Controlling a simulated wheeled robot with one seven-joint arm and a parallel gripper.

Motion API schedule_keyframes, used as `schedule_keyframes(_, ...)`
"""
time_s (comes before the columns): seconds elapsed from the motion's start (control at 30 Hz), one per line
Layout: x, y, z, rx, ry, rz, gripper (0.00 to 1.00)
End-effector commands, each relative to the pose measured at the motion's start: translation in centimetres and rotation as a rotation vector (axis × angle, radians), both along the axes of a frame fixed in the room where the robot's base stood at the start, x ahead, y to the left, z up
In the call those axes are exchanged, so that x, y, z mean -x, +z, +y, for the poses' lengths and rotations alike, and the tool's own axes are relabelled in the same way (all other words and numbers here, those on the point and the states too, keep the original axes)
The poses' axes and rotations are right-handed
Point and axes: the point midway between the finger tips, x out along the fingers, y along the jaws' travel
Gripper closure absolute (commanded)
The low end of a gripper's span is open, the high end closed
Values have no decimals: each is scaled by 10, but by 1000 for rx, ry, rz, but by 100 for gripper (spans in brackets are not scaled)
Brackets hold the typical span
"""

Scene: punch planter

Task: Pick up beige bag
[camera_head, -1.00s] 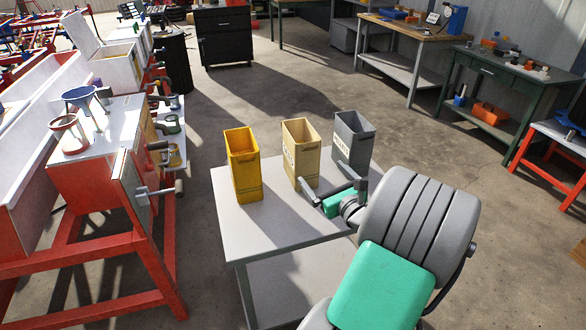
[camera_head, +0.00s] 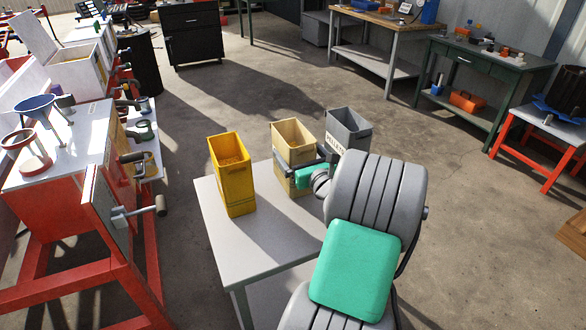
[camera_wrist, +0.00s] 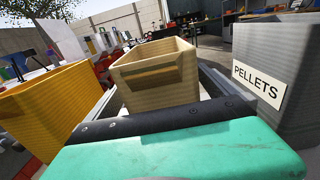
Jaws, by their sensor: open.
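The beige bag (camera_head: 292,138) is an upright, open-topped, box-like container in the middle of a row of three on the small grey table (camera_head: 232,238). Its front face fills the middle of the wrist view (camera_wrist: 160,78). My gripper (camera_head: 302,160) is open at the bag's near side. In the wrist view, one finger (camera_wrist: 215,80) runs along the bag's right side and the other along its left. The bag stands between them, with the fingertips partly hidden behind it. The gripper's green body hides part of the bag's front in the head view.
A yellow container (camera_head: 233,180) stands close on the left. A grey container (camera_head: 346,128), labelled PELLETS in the wrist view (camera_wrist: 270,75), stands close on the right. A red-framed machine (camera_head: 75,215) is left of the table. Open floor lies behind the table.

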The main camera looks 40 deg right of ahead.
Motion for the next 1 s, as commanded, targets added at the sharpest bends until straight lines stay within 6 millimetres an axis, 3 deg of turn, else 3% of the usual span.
schedule_keyframes(0.1, -10, 0, -4, 0, -2, 0, 0)
schedule_keyframes(0.3, -9, 0, -5, -1, -5, 0, 1)
schedule_keyframes(1.0, -9, 0, -5, -1, -5, 0, 58)
